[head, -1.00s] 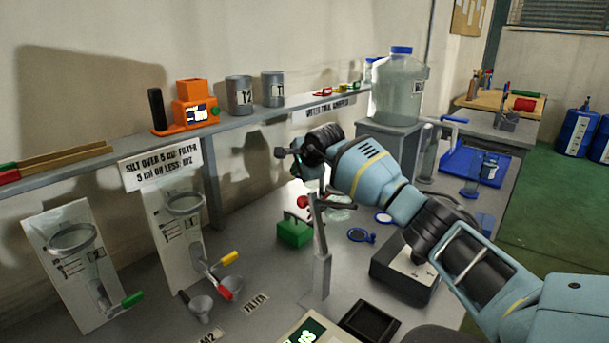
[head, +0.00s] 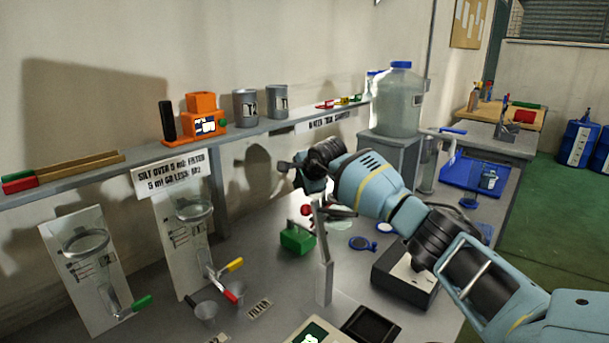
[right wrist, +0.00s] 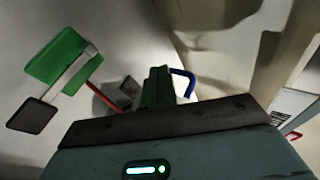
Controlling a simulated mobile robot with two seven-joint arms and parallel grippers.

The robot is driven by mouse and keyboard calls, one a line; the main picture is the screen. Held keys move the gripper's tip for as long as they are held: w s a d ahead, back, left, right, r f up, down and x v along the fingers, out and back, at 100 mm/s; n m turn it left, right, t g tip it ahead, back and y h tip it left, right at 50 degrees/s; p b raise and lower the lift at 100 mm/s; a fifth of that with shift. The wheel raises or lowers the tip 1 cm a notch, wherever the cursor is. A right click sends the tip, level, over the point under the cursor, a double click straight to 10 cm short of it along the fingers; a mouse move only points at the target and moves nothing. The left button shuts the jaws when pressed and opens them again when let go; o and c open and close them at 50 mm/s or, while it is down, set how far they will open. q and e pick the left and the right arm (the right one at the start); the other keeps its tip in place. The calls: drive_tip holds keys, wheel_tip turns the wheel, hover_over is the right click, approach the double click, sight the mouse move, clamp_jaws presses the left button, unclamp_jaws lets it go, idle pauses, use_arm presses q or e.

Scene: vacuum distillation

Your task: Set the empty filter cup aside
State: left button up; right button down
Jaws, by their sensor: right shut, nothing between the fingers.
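I cannot tell which is the empty filter cup or see clearly what is inside. My right gripper (head: 285,166) is shut and empty, raised above the bench, up and to the right of both cups and apart from them. My left gripper is not in view. The right wrist view shows no cup that I can make out.
Two boards with funnels (head: 88,243) (head: 194,211) lean against the wall at left. A grey post (head: 325,262) and a green block (head: 297,239) stand below my right gripper. A shelf (head: 130,178) runs along the wall. A black dish (head: 370,323) lies at the front.

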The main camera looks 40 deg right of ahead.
drive_tip(key=s+a+r, duration=0.4)
drive_tip(key=s+r, duration=0.2)
drive_tip(key=s, duration=0.1)
drive_tip(key=shift+a+r, duration=0.35)
drive_tip(key=shift+a, duration=0.05)
idle(0.3)
